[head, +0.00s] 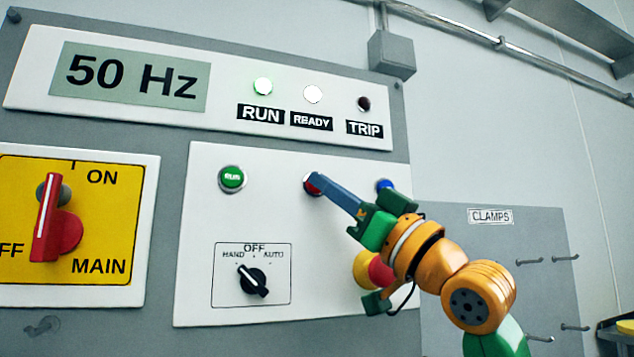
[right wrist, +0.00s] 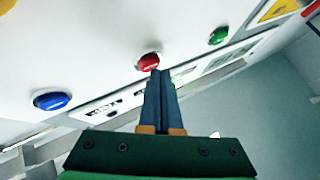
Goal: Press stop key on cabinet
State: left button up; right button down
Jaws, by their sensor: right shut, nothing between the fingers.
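The red stop key (head: 310,184) is a round button on the white panel of the cabinet, between the green run button (head: 232,178) and a blue button (head: 385,185). My right gripper (head: 318,184) is shut and empty, with its fingertips at the red key and partly covering it in the head view. In the right wrist view the closed fingertips (right wrist: 157,74) overlap the lower edge of the red key (right wrist: 149,62). I cannot tell whether they touch or press it. My left gripper is not in view.
The green RUN lamp (head: 263,86) and white READY lamp (head: 313,94) look lit; the TRIP lamp (head: 364,104) is dark. The display (head: 130,78) reads 50 Hz. A red-and-yellow knob (head: 368,268) sits behind my wrist. A selector (head: 252,281) and red main switch (head: 55,220) stand left.

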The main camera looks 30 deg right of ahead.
jog(key=shift+w+d+p, duration=0.1)
jog(key=shift+w+p, duration=0.25)
dwell(0.5)
dwell(0.3)
jog(key=shift+s+a+f+b, duration=0.15)
jog(key=shift+s+a+b, duration=0.05)
jog(key=shift+s+b, duration=0.3)
jog(key=shift+s, duration=0.15)
jog(key=s, duration=0.2)
jog(key=s+a+b, duration=0.1)
jog(key=s, duration=0.2)
jog(key=shift+a, duration=0.1)
jog(key=shift+w, duration=0.1)
dwell(0.7)
